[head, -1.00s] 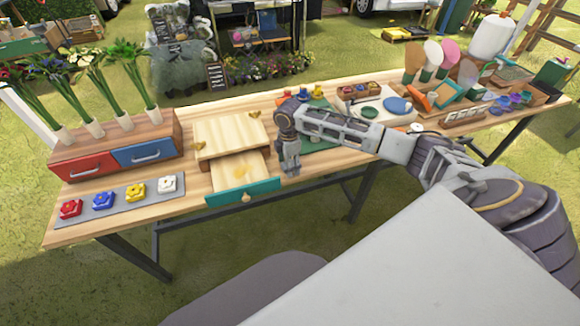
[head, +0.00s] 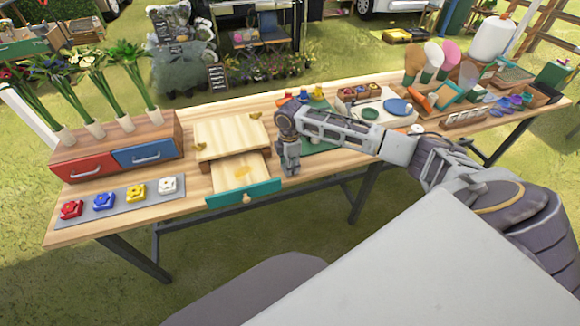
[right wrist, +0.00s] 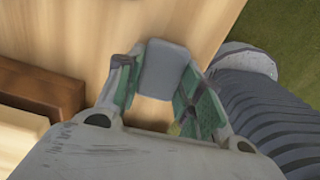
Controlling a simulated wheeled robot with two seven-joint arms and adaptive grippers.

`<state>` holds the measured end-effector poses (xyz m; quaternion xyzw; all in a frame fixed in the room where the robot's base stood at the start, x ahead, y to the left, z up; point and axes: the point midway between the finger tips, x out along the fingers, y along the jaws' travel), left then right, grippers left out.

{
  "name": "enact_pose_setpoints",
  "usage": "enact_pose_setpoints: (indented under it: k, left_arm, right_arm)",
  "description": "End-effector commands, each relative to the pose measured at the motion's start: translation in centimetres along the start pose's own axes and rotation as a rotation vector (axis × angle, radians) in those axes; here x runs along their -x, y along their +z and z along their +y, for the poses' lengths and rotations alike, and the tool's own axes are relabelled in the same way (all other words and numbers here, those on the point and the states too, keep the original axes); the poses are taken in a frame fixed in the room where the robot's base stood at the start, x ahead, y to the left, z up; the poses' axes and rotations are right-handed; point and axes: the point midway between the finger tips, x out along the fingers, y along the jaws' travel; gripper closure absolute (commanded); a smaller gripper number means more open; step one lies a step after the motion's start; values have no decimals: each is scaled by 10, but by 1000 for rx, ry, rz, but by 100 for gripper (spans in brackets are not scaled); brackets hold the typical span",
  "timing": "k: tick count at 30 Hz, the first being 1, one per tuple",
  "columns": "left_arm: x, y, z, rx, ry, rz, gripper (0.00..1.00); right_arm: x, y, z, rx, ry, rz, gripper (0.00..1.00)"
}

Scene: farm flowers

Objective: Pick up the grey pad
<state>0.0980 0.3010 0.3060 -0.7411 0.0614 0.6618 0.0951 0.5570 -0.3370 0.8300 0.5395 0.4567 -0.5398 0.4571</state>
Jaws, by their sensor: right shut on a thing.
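The grey pad (right wrist: 165,70) shows in the right wrist view as a smooth, rounded grey block between my right gripper's two green-lined fingers. My right gripper (right wrist: 158,98) is shut on it. In the head view my right gripper (head: 291,168) points down at the table, just right of the open drawer; the pad cannot be made out there. I cannot tell whether the pad touches the table. My left gripper is not in view.
A wooden box (head: 232,136) with an open teal-fronted drawer (head: 243,193) stands left of my right gripper. A green mat (head: 322,135) lies behind it. Farther left are a grey strip with several coloured flower blocks and a red-and-blue drawer unit (head: 118,148). Tools crowd the table's right end.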

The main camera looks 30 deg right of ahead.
Motion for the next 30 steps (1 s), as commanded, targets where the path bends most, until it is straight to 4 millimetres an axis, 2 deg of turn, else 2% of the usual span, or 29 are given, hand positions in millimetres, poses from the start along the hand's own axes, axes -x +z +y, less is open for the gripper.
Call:
enact_pose_setpoints:
  k: [8,21,30]
  left_arm:
    - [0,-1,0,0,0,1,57]
    - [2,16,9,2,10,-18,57]
    - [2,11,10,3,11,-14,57]
  right_arm:
    - [14,0,1,0,2,1,79]
    - [75,0,1,0,2,1,79]
    - [99,0,0,0,0,1,79]
